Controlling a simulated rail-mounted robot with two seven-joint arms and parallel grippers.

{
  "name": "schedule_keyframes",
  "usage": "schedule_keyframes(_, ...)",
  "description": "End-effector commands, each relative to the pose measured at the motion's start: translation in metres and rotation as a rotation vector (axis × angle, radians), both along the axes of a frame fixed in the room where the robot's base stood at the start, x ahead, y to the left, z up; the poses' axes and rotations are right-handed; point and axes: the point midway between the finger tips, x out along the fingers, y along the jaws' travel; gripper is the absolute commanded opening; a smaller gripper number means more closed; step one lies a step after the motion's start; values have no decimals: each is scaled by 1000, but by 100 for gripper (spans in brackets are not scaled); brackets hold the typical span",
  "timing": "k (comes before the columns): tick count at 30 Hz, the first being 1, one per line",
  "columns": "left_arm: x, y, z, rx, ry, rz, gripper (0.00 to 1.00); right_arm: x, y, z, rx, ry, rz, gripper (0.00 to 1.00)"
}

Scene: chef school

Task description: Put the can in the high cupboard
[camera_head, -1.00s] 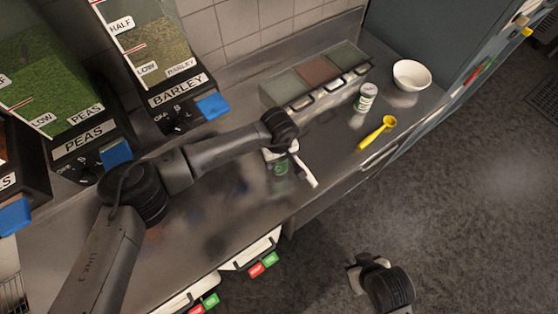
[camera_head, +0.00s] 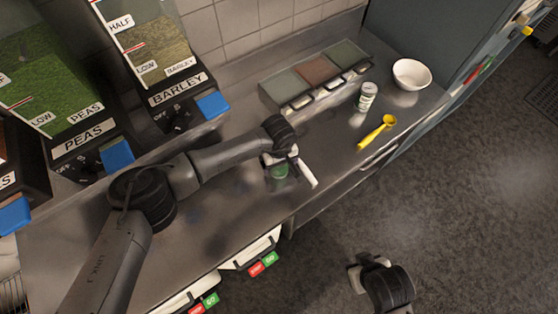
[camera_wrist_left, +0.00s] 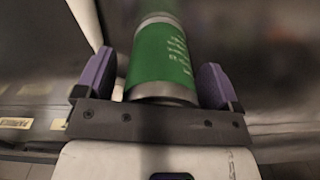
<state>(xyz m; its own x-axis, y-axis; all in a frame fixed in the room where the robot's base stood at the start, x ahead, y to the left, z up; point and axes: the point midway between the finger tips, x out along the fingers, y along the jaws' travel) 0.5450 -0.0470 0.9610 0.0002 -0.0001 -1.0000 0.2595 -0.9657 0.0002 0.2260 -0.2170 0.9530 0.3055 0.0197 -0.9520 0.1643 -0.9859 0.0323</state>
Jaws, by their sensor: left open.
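A green can (camera_wrist_left: 163,55) stands between the two purple-padded fingers of my left gripper (camera_wrist_left: 155,80) in the left wrist view. In the head view the can (camera_head: 280,171) is on the steel counter, partly hidden by my left gripper (camera_head: 289,171). The left jaws are open, one finger on each side of the can, with a gap showing on both sides in the wrist view. My right gripper (camera_head: 356,276) is low in the head view over the floor, away from the counter; its jaws are unclear. The high cupboard is not identifiable.
A light can or jar (camera_head: 366,97), a yellow spoon (camera_head: 375,133) and a white bowl (camera_head: 411,75) stand to the right on the counter (camera_head: 225,215). A tray of several compartments (camera_head: 316,70) is against the wall. Barley (camera_head: 180,90) and peas (camera_head: 85,135) dispensers stand left.

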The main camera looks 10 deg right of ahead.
Motion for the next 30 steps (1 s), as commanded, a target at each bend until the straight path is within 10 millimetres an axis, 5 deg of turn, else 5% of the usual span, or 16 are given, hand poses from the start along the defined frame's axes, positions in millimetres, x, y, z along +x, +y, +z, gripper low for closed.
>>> schedule_keyframes(10,1,0,9,-1,-1,0,88,0,1,5,3,-2,-2,53)
schedule_keyframes(30,0,0,114,-1,-1,0,88,0,-2,-2,-7,-1,4,53)
